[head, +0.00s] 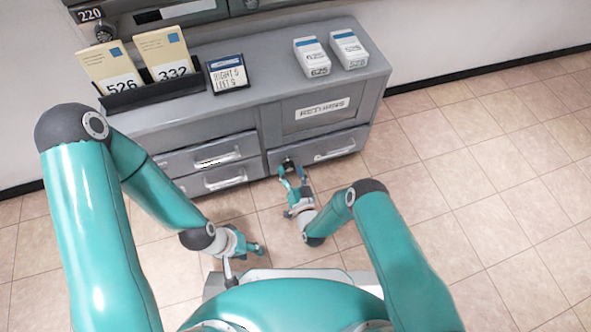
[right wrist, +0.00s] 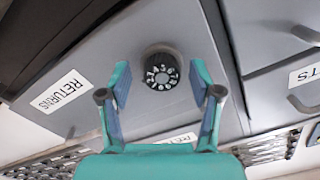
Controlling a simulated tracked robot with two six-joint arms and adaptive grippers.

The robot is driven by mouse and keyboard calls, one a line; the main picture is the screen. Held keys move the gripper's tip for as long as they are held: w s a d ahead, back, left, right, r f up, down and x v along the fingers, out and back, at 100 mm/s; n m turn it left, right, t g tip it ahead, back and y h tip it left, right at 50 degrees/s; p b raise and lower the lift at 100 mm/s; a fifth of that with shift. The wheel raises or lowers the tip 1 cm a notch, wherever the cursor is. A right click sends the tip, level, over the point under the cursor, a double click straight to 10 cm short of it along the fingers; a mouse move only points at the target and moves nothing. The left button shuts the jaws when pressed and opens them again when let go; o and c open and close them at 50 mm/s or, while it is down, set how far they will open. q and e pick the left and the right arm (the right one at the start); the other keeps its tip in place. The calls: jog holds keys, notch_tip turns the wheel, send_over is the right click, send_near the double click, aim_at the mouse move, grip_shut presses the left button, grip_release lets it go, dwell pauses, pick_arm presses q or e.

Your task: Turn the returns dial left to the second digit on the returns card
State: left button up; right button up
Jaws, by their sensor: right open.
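The returns dial (right wrist: 161,75) is a round black knob with a ring of white digits, on the grey cabinet front. In the head view the dial (head: 288,162) is small and partly hidden by my right gripper. My right gripper (head: 291,174) is open; in the right wrist view its fingertips (right wrist: 160,75) stand on either side of the dial, with gaps to it. A dark-framed card (head: 228,75) on the cabinet top has two handwritten lines, too small to read surely. My left gripper (head: 259,250) hangs low over the floor, away from the cabinet.
More drawers (head: 222,162) are at the left. On top stand two numbered cards in a black holder (head: 150,90) and two white stacks (head: 312,58). Floor at the right is clear.

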notch_tip(320, 180, up, 10)
dwell(0.6)
jog(key=shift+f, duration=0.1)
